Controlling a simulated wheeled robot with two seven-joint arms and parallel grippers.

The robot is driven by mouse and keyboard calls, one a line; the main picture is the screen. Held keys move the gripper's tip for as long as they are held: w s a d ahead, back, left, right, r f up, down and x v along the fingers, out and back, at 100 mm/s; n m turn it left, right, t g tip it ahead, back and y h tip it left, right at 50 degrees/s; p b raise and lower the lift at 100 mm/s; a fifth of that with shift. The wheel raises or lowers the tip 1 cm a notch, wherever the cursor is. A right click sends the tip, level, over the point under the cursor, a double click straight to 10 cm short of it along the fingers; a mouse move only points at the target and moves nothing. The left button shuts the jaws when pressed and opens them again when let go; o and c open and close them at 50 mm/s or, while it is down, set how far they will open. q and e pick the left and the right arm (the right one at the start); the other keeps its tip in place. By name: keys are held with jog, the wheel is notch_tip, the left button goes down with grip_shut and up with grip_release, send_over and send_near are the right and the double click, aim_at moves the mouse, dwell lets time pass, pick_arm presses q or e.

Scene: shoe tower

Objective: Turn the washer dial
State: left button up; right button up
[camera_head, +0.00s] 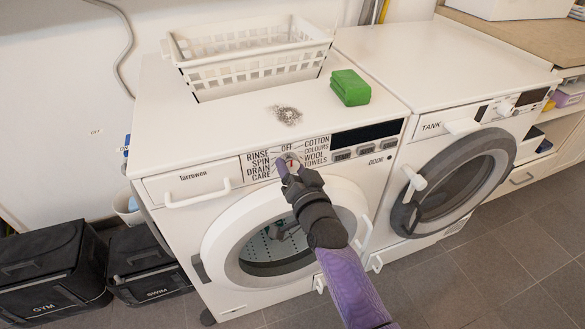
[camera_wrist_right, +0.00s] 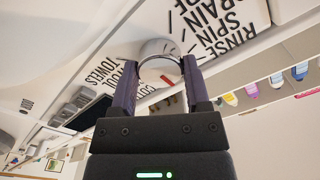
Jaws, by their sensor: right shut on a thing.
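The washer dial (camera_head: 290,161) is a round, light knob on the washer's front panel, among printed labels such as OFF, SPIN and WOOL. In the right wrist view the dial (camera_wrist_right: 160,66) shows a silver rim and a red mark. My right gripper (camera_head: 287,166) is at the panel, and its fingers (camera_wrist_right: 155,72) are shut on the dial from both sides. The fingers partly hide the dial in the head view. The washer (camera_head: 160,150) is white with a round glass door below the panel. My left gripper is not in view.
A white basket (camera_head: 250,69), a green block (camera_head: 350,87) and a pile of small grey bits (camera_head: 287,115) sit on the washer top. A dryer (camera_head: 440,70) stands to the right. Black bags (camera_head: 45,265) lie on the floor at left. The floor at right is clear.

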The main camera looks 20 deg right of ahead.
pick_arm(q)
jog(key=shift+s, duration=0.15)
pick_arm(e)
jog(key=o, duration=1.3)
jog(key=shift+s+r+p, duration=0.1)
jog(key=shift+s+p, duration=0.25)
jog(key=shift+s, duration=0.05)
pick_arm(q)
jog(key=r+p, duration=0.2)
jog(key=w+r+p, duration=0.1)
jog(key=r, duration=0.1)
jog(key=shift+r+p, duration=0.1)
jog(key=shift+p, duration=0.25)
pick_arm(e)
jog(key=s, duration=0.9)
jog(key=shift+s+d, duration=0.1)
jog(key=shift+d, duration=0.1)
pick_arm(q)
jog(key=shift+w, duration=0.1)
pick_arm(e)
jog(key=shift+f, duration=0.2)
